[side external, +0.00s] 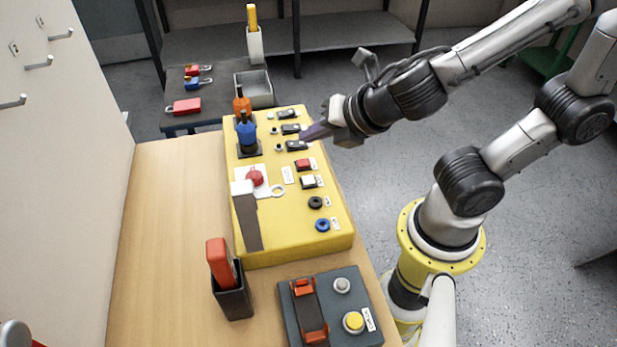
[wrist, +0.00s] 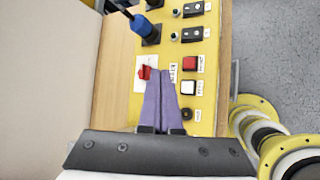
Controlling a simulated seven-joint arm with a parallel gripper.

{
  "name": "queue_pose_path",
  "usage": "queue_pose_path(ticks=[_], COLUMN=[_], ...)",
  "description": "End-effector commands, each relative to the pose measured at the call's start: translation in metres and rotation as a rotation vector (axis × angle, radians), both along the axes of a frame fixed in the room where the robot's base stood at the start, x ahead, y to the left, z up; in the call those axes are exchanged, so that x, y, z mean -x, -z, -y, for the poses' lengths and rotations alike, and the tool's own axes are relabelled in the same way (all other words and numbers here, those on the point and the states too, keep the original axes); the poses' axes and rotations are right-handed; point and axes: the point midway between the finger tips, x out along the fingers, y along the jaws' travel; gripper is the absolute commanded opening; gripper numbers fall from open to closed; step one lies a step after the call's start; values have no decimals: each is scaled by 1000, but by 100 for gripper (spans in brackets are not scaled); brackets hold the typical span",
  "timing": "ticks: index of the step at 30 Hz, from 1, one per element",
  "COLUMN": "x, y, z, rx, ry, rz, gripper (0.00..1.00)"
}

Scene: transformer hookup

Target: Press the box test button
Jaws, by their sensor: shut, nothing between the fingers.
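A yellow box (side external: 285,235) stands on the wooden bench, with several controls along its right side. These include a red square button (side external: 303,164), a white square button (side external: 308,181), a black round part (side external: 315,202) and a blue round part (side external: 323,224). Their labels are too small to read, so I cannot tell which is the test button. The wrist view shows the red button (wrist: 190,63) and white button (wrist: 188,87) right of my fingers. My gripper (side external: 305,134) is shut and empty, its purple fingers above the box near the black rocker switches (side external: 296,146).
A red knob (side external: 255,178) and blue and orange handled posts (side external: 247,133) stand on the box. A grey panel (side external: 330,328) with grey and yellow buttons sits in front. A red-handled tool (side external: 220,263) stands in a dark holder. The bench's left side is clear.

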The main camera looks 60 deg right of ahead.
Motion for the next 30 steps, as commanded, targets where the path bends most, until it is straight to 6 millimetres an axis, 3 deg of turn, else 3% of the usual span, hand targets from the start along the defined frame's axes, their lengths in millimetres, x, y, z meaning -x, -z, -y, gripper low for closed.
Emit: queue_pose_path(ticks=[15,22,30], x=[1,0,0], y=[64,79,82], z=[1,0,0], rx=[1,1,-2], ry=[2,1,1], rz=[-2,-2,-1], gripper=[0,0,0])
